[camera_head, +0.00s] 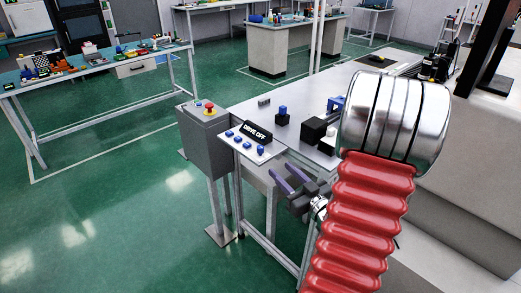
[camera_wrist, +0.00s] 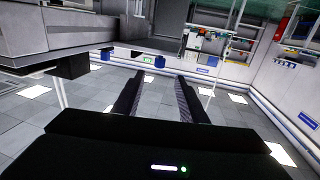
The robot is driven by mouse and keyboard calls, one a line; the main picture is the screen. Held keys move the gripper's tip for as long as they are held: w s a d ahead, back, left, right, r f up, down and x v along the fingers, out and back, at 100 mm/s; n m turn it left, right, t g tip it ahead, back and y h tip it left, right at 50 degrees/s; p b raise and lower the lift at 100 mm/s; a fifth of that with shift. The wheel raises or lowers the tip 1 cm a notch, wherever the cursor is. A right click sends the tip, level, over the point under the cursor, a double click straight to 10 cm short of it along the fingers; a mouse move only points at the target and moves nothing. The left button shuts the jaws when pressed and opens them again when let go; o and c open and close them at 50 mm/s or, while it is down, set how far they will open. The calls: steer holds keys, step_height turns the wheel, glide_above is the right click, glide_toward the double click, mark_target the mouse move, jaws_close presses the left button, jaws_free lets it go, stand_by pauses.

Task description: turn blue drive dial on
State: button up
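A small panel with a black display reading "DRIVE OFF" (camera_head: 257,133) is at the near left end of the workbench. My gripper (camera_head: 281,169), with purple-tinted fingers, is below and to the right of the panel, apart from the dials. In the wrist view my gripper (camera_wrist: 160,75) is open, with nothing between its fingers. Small blue pieces (camera_wrist: 105,55) show beyond the left finger there; I cannot tell if they are dials.
A grey box with a red emergency button (camera_head: 209,107) stands left of the panel. The workbench (camera_head: 300,92) carries a blue-topped dark block (camera_head: 282,115) and other fixtures. A table of colourful parts (camera_head: 100,72) stands farther left. The green floor between is clear.

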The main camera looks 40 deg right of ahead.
mark_target(263, 151)
steer(key=shift+w, duration=0.1)
stand_by(0.3)
steer(key=w, duration=0.4)
steer(key=w+d, duration=0.1)
steer(key=w, duration=0.4)
steer(key=w+d, duration=0.1)
steer(key=w, duration=0.3)
steer(key=shift+w+d, duration=0.15)
steer(key=shift+w, duration=0.05)
steer(key=shift+c, duration=0.5)
jaws_close()
steer(key=shift+d, duration=0.2)
steer(key=shift+a, duration=0.1)
